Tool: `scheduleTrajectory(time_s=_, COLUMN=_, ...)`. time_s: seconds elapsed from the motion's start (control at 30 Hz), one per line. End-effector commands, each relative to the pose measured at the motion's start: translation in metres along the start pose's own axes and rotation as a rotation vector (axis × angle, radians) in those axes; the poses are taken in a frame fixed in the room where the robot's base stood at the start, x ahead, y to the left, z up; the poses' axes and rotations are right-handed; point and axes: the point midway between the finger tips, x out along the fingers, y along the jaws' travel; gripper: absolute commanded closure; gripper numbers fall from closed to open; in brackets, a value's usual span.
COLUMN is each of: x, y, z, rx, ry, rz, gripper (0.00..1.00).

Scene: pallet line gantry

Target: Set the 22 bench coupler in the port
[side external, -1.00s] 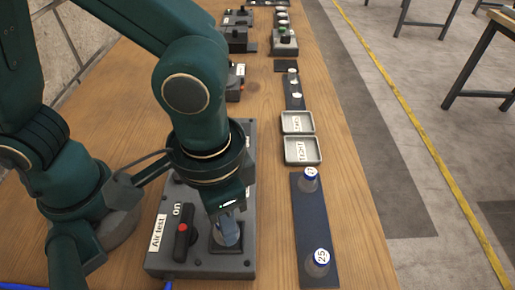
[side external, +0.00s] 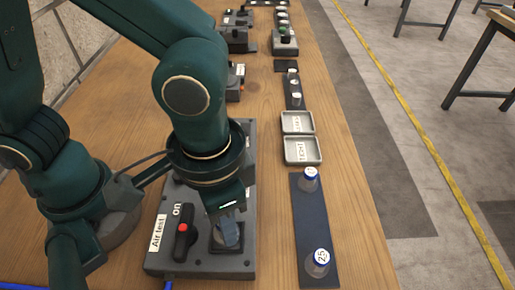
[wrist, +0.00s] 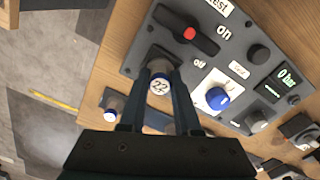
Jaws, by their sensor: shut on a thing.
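The 22 coupler (wrist: 160,86), with a white number cap, is between the fingers of my gripper (wrist: 158,98) in the wrist view. My gripper is shut on it. In the side view my gripper (side external: 229,234) points down at the dark square port plate (side external: 217,249) on the grey air test box (side external: 190,263). The fingers hide most of the port and the coupler there. I cannot tell how deep the coupler sits in the port.
A red-ended switch (side external: 182,241) stands close left of my gripper. A dark strip (side external: 311,222) to the right holds two blue-ringed couplers, the nearer marked 25 (side external: 318,262). Grey trays (side external: 318,163) lie beyond. A gauge (wrist: 287,78) reads 0 bar. Bare wood lies between box and strip.

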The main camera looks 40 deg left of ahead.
Motion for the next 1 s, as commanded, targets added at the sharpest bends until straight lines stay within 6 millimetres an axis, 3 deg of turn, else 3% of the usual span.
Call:
scheduleTrajectory(time_s=0.9, x=0.0096, y=0.0, z=0.0001, rx=0.0, ry=0.0, rz=0.0, gripper=1.0)
scheduleTrajectory(time_s=0.93, x=0.0096, y=0.0, z=0.0001, rx=0.0, ry=0.0, rz=0.0, gripper=0.65)
scheduleTrajectory(time_s=1.0, x=0.0096, y=0.0, z=0.0001, rx=0.0, ry=0.0, rz=0.0, gripper=0.38)
